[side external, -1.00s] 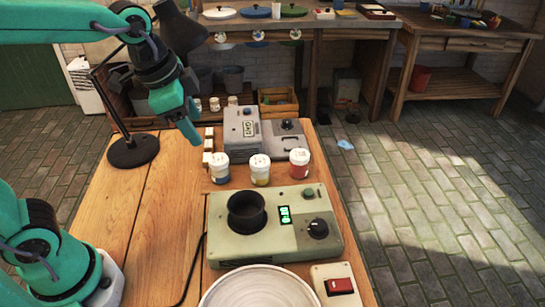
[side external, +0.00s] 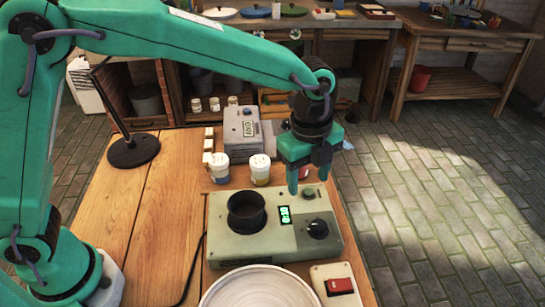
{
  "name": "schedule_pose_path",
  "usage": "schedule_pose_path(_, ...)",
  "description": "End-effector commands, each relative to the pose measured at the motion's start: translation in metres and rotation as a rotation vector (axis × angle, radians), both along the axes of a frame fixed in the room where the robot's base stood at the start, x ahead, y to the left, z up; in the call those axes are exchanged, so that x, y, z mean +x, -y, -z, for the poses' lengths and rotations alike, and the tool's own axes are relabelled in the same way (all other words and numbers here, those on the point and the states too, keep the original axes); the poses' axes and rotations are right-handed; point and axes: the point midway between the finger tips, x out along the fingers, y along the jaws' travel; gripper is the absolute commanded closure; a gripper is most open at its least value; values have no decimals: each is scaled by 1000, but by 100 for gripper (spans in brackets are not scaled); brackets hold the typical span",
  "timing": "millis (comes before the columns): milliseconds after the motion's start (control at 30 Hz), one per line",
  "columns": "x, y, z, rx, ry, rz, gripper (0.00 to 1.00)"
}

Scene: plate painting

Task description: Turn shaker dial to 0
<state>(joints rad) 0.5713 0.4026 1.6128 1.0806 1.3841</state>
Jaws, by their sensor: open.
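The shaker (side external: 225,250) is a pale green box on the wooden table. It has a black round cup holder (side external: 246,212), a small lit green display (side external: 285,215) and a black dial (side external: 318,229) with a pale pointer mark at its right. The digits on the display are too small to read. My gripper (side external: 299,182) points down above the back right part of the shaker, behind and a little left of the dial, and apart from it. It is open and empty. It partly hides a red-banded jar behind it.
Two white-lidded jars, one blue (side external: 219,168) and one yellow (side external: 260,169), stand behind the shaker. A grey device (side external: 241,127) is farther back. A white plate (side external: 262,288) and a red switch box (side external: 338,286) stand in front. A black lamp base (side external: 133,151) is at the left.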

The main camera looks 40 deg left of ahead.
Motion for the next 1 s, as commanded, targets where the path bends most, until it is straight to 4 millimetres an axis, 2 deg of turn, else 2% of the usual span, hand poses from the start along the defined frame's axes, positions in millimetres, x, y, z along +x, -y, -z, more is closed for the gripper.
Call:
schedule_pose_path(100,1,21,17,17,-20,111,46)
schedule_pose_path(300,1,36,29,28,-34,200,46)
schedule_pose_path(667,1,37,36,30,-38,207,46)
schedule_pose_path(1000,1,37,70,30,-40,205,46)
